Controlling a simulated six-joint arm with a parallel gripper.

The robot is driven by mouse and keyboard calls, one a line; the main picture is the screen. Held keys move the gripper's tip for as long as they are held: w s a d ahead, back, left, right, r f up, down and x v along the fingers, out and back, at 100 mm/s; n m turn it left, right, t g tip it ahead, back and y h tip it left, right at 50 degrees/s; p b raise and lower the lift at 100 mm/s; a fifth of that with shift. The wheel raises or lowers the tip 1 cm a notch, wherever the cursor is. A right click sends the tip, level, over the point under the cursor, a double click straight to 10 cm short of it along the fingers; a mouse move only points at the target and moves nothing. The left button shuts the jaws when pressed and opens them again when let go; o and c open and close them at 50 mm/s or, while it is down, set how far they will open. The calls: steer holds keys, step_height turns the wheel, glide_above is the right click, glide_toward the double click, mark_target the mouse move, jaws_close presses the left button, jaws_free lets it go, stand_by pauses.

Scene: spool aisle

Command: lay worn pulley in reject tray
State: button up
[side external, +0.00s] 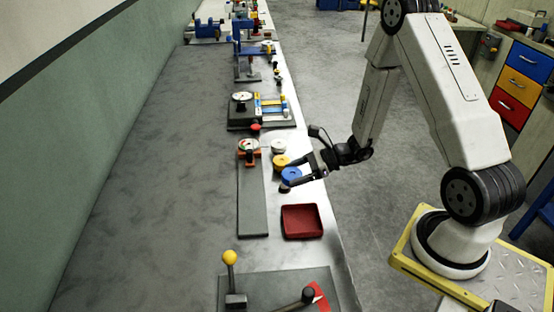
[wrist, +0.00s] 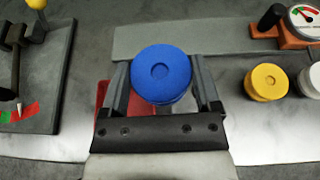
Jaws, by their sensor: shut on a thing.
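A blue round pulley (side external: 291,174) is between the fingers of my gripper (side external: 297,179). In the wrist view the blue pulley (wrist: 162,72) lies flat, face up, with a finger against each side; my gripper (wrist: 163,90) is shut on it. No wear mark can be made out on it. The red reject tray (side external: 302,221) is on the metal bench strip, nearer the camera than the pulley, and looks empty. In the wrist view the tray (wrist: 103,93) shows at the left, partly hidden by my gripper.
A yellow pulley (side external: 280,160) and a white pulley (side external: 278,146) stand beyond the blue one. A dial gauge (side external: 248,147) stands by a long grey plate (side external: 253,200). A lever fixture (side external: 236,299) is at the near end.

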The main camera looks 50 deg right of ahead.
steer(key=s+a+f+n+g+y, duration=0.1)
steer(key=s+n+g+y, duration=0.1)
steer(key=s+n+g, duration=0.2)
steer(key=shift+s+a+f+y, duration=0.25)
steer(key=shift+s+y, duration=0.15)
steer(key=shift+s, duration=0.6)
steer(key=shift+f, duration=2.95)
steer(key=o, duration=1.1)
steer(key=shift+c, duration=0.2)
steer(key=shift+d, duration=0.1)
steer(key=shift+v, duration=3.8)
steer(key=shift+r, duration=0.15)
